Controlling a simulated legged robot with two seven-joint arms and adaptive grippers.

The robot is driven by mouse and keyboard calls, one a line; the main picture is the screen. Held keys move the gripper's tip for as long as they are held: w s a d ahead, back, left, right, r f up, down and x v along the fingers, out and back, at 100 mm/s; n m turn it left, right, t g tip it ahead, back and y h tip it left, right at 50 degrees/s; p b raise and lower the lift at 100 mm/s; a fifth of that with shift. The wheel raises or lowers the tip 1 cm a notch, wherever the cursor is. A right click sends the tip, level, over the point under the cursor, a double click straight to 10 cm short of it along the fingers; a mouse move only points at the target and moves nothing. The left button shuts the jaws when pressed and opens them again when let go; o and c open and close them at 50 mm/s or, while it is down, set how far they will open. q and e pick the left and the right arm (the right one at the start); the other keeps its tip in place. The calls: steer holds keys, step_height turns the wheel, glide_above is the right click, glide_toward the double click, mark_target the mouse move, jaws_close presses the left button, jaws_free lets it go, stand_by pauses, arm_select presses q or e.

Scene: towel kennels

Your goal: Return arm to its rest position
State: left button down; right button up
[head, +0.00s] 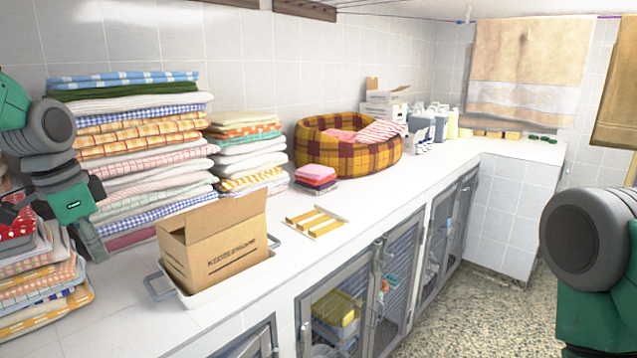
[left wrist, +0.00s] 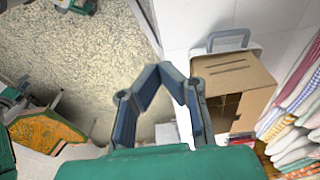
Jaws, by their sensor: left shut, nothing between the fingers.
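My left arm comes in from the left in the head view, with its green-and-grey left gripper (head: 92,240) hanging in front of the tall towel stack. In the left wrist view the two dark blue fingers of the left gripper (left wrist: 173,72) meet at their tips with nothing between them. My right arm shows at the right edge of the head view only as a grey joint and a green link. Its gripper is out of view.
An open cardboard box (head: 222,245) sits in a white tray (head: 205,297) on the white counter (head: 340,222). Tall towel stacks (head: 140,140) stand behind it. A plaid pet bed (head: 350,150) and bottles (head: 440,120) are farther along. Kennel doors (head: 400,265) line the front; the floor (head: 470,300) is clear.

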arm_select(q)
steer(key=s+d+f+n, duration=0.1)
steer(key=s+d+f, duration=0.2)
steer(key=f, duration=0.6)
steer(key=s+d+f+n, duration=0.1)
steer(key=s+d+f, duration=0.15)
steer(key=f, duration=0.55)
steer(key=s+d+f+n, duration=0.2)
steer(key=s+f, duration=0.1)
steer(key=f, duration=0.6)
steer(key=s+d+f+n+g+y, duration=0.1)
steer(key=s+d+f+n, duration=0.1)
steer(key=s+f, duration=0.6)
steer(key=s+d+f+n, duration=0.1)
steer(key=s+d+f, duration=0.15)
steer(key=s, duration=0.95)
step_height(320, 180, down, 20)
steer(key=a+b, duration=0.1)
steer(key=b, duration=1.8)
steer(key=shift+w, duration=0.35)
arm_select(e)
step_height(320, 180, down, 19)
steer(key=w, duration=0.1)
arm_select(q)
steer(key=shift+r, duration=0.1)
steer(key=shift+w, duration=0.1)
